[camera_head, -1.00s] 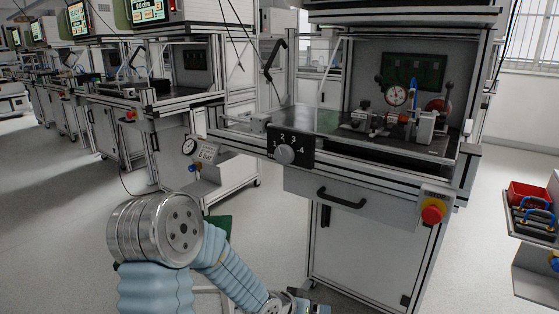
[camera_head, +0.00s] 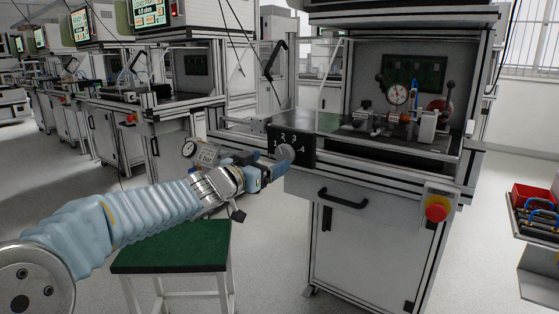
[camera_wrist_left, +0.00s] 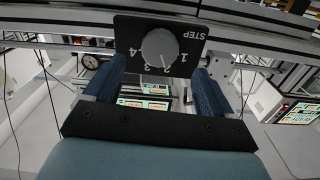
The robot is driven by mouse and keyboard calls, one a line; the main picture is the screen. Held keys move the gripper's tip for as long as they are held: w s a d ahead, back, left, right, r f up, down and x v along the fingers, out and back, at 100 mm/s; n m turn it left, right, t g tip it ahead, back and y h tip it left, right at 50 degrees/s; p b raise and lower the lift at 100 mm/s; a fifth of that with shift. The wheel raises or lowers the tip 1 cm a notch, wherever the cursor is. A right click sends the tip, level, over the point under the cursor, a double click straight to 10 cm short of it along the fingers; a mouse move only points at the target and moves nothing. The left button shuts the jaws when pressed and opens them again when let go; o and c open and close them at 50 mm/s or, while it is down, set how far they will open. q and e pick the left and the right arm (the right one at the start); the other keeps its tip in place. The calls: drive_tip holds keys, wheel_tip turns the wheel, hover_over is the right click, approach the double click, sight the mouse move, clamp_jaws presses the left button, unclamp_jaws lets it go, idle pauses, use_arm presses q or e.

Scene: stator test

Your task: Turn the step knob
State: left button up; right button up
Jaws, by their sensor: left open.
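The step knob (camera_head: 285,152) is a round grey dial on a black panel (camera_head: 306,146) with printed numbers, fixed to the front of the workbench. In the left wrist view the knob (camera_wrist_left: 160,47) sits at the top middle, with the panel and the word STEP upside down. My left gripper (camera_head: 272,167) is just in front of the knob in the head view. In the left wrist view the left gripper (camera_wrist_left: 158,85) is open, with one blue finger on each side and the knob ahead between them.
A pressure gauge (camera_head: 189,149) is left of the panel. A drawer handle (camera_head: 341,198) and a red emergency button (camera_head: 436,212) are on the bench front below. A green-topped stool (camera_head: 175,247) stands under my left arm. A red bin (camera_head: 531,196) is at the right.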

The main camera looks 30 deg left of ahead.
sight(283, 156)
use_arm(q)
drive_tip(key=w, duration=0.5)
drive_tip(key=shift+w+d, duration=0.25)
drive_tip(key=shift+w, duration=0.1)
drive_tip(key=c, duration=1.1)
drive_tip(key=shift+o, duration=0.2)
drive_tip(key=shift+m, duration=0.5)
drive_tip(key=m, duration=0.3)
drive_tip(key=shift+m+b, duration=0.3)
drive_tip(key=shift+b, duration=0.1)
drive_tip(key=m, duration=0.4)
drive_tip(key=shift+d+f+b, duration=0.1)
drive_tip(key=shift+f+b, duration=0.05)
drive_tip(key=shift+b, duration=0.25)
drive_tip(key=shift+m, duration=0.3)
